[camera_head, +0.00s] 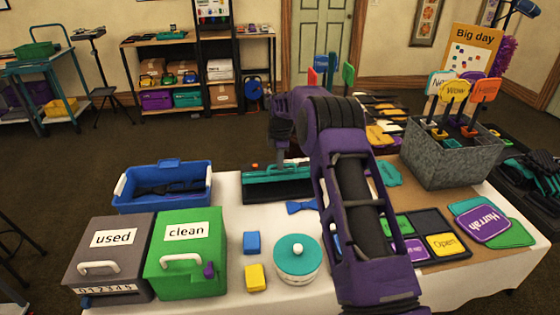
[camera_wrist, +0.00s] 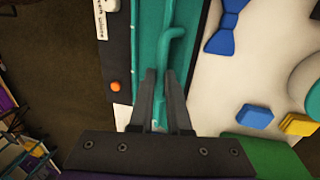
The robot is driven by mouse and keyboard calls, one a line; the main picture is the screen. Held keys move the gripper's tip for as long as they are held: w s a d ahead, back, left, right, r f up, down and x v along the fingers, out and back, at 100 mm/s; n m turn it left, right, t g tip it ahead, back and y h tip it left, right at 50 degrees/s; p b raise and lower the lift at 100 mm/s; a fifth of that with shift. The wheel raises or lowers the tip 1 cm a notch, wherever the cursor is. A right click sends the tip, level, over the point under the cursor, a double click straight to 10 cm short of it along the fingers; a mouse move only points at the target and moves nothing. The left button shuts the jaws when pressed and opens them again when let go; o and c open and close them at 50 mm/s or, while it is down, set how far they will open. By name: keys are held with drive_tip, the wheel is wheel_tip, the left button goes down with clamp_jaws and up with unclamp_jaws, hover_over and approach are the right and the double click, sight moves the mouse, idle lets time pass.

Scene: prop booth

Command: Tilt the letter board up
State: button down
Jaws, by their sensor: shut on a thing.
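The letter board (camera_head: 270,176), a teal panel with a black base strip, is at the back middle of the white-covered table. In the wrist view its teal face (camera_wrist: 148,40) runs up the picture, beside a black strip with an orange knob and a white label. My gripper (camera_head: 281,160) is over the board, mostly hidden by my purple arm in the head view. In the wrist view my gripper's dark fingers (camera_wrist: 160,73) are close together at the teal raised edge, shut on it. Its exact tilt is hard to tell.
A blue bow tie (camera_head: 301,207) lies in front of the board. A blue bin (camera_head: 162,205) is to its left, with grey "used" (camera_head: 108,235) and green "clean" (camera_head: 186,270) boxes nearer. A round teal-lidded tin (camera_head: 296,268) stands in front. A metal sign bin (camera_head: 455,155) is at right.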

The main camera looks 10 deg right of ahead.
drive_tip(key=shift+w+r, duration=0.35)
drive_tip(key=shift+w, duration=0.15)
drive_tip(key=c, duration=0.9)
unclamp_jaws()
drive_tip(key=shift+w+f, duration=0.15)
drive_tip(key=shift+w, duration=0.05)
drive_tip(key=s+r, duration=0.1)
drive_tip(key=r, duration=0.4)
drive_tip(key=s+r, duration=0.1)
drive_tip(key=r, duration=0.5)
drive_tip(key=s+r+p, duration=0.1)
drive_tip(key=r, duration=0.5)
drive_tip(key=shift+s, duration=0.35)
